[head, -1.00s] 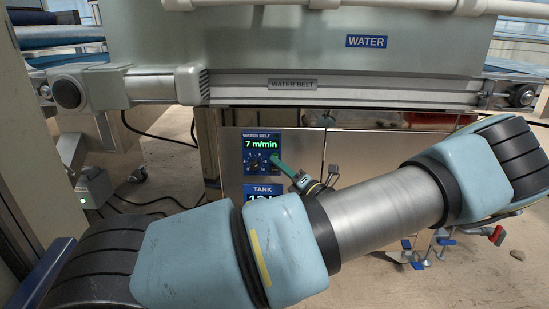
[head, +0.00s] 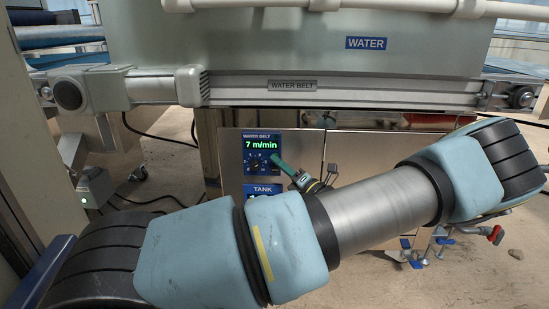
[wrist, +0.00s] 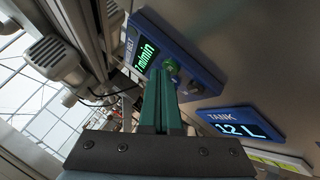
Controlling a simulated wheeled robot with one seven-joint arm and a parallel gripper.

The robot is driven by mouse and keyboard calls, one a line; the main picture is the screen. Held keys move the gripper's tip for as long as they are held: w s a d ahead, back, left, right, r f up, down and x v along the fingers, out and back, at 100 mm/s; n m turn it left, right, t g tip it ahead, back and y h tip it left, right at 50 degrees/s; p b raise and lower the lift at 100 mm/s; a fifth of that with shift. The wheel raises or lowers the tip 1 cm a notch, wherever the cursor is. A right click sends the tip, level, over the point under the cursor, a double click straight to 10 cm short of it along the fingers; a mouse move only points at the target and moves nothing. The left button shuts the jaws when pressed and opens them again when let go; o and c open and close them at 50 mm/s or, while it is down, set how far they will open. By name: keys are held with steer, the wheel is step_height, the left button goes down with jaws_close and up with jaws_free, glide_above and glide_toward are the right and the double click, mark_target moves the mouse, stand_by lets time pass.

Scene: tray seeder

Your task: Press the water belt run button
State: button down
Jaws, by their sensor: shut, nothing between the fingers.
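The water belt panel (head: 250,140) is a blue plate with a lit green display (head: 262,145) reading 7 m/min and a dial (head: 257,162) below it. In the wrist view the panel (wrist: 190,42) is tilted, and a round green button (wrist: 171,65) shows just beyond my fingertips. My gripper (head: 275,158) has green fingers, shut and empty, with tips at the panel's right side. It also shows in the wrist view (wrist: 162,72), pointing at the panel close to the button. I cannot tell whether the tips touch it. In the head view the fingers hide the button.
The belt rail (head: 340,92) and grey WATER housing (head: 280,45) are above. A grey box with a green light (head: 90,190) stands at left.

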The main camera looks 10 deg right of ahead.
steer(key=shift+s+r+p, duration=0.1)
steer(key=shift+s+p, duration=0.05)
steer(key=shift+p, duration=0.25)
steer(key=shift+s+p, duration=0.3)
steer(key=shift+p, duration=0.05)
steer(key=s+a+p, duration=0.1)
steer(key=s+p, duration=0.2)
steer(key=s, duration=0.3)
steer(key=shift+a, duration=0.15)
stand_by(0.3)
steer(key=shift+a, duration=0.1)
stand_by(0.3)
